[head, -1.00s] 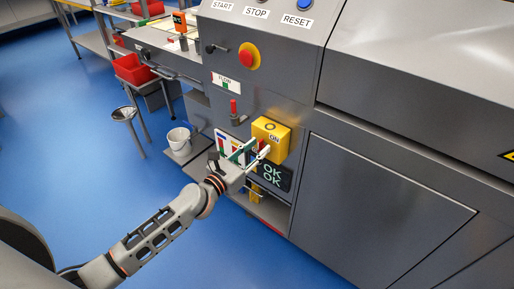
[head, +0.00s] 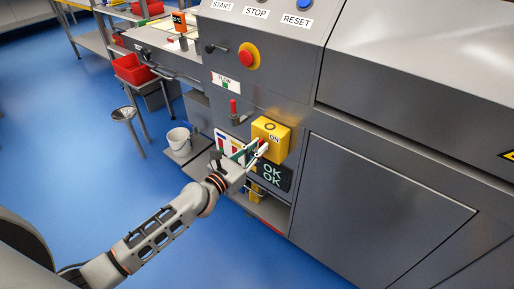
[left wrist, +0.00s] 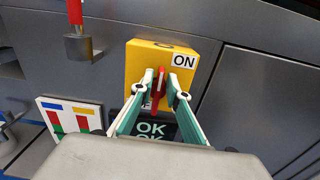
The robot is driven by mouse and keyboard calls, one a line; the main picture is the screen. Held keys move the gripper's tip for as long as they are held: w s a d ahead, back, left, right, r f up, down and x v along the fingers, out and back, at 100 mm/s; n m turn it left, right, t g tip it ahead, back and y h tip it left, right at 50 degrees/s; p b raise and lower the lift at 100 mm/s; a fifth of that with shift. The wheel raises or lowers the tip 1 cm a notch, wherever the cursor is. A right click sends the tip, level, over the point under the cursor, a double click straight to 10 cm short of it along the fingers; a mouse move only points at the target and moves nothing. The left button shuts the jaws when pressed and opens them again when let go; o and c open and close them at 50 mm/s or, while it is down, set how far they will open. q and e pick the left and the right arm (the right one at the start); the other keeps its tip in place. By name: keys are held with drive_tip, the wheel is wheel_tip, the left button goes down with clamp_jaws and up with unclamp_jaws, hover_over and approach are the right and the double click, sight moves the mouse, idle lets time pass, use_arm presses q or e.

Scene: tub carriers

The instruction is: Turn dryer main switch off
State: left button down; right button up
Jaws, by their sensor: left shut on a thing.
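The main switch is a yellow box (head: 277,130) on the grey machine's front, also in the left wrist view (left wrist: 146,58). A white ON label (left wrist: 184,60) is at its upper right. The red switch handle (left wrist: 159,82) stands roughly upright in the left wrist view. My left gripper (head: 261,148) is at the box front, and its fingertips are shut on the red handle, one on each side. The fingers hide the lower part of the box. My right gripper is not in view.
A dark display reading OK OK (head: 271,175) is just below the box. A red-handled lever (head: 235,112) is at the upper left. A red emergency stop button (head: 249,57) is higher up. A white bucket (head: 179,141) stands at the left. Blue floor is open at left.

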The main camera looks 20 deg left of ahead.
use_arm(q)
drive_tip(key=shift+m, duration=0.3)
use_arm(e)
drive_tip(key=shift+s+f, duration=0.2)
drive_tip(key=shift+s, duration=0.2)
